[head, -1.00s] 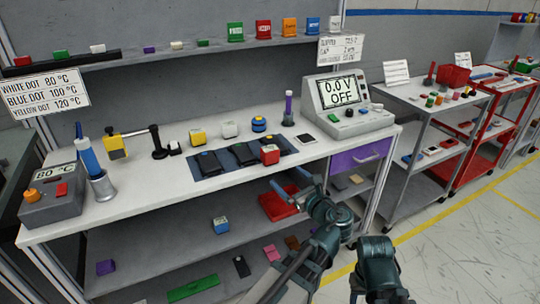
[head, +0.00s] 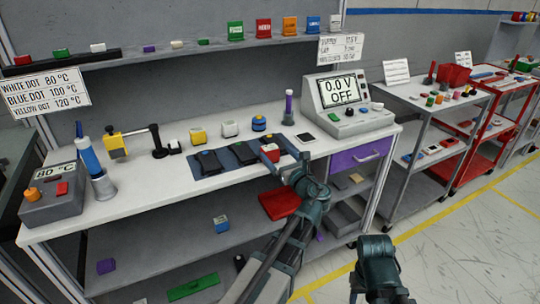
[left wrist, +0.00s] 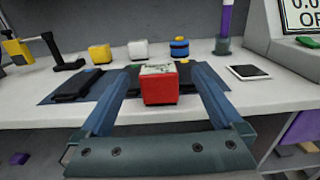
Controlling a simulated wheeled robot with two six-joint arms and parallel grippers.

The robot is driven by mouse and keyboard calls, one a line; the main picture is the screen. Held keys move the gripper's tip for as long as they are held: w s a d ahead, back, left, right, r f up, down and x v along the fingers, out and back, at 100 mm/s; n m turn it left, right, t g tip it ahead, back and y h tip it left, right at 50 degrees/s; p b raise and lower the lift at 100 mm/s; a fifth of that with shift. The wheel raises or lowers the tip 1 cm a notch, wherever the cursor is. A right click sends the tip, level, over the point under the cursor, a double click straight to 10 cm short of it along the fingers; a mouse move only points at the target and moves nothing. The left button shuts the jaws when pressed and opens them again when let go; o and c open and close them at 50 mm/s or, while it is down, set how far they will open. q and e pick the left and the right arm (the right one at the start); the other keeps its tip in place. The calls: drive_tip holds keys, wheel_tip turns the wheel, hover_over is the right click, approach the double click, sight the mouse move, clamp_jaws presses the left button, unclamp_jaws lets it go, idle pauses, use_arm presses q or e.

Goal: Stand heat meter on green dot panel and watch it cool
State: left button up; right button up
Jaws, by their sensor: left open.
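A red block with a pale marked top (head: 269,153), which may be the heat meter, sits on the blue mat at the bench front. In the left wrist view the red block (left wrist: 160,88) stands upright between my left gripper's fingers. My left gripper (head: 284,160) is open, with a finger on each side and visible gaps. Dark panels (head: 208,163) lie on the mat; one stands partly behind the block in the wrist view. The red block hides part of a panel.
A yellow block (head: 198,136), a white block (head: 230,129) and a blue-yellow round piece (head: 259,123) stand behind the mat. A meter box (head: 347,104) reads 0.0 V OFF. A grey box (head: 52,195) at left reads 80 °C. A red tray (head: 279,204) lies below.

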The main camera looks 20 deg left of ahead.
sight(273, 151)
use_arm(q)
drive_tip(key=x, duration=0.5)
drive_tip(key=shift+a+f, duration=0.2)
drive_tip(key=shift+f, duration=0.1)
clamp_jaws()
use_arm(e)
drive_tip(key=shift+f, duration=0.25)
use_arm(q)
drive_tip(key=shift+r, duration=0.1)
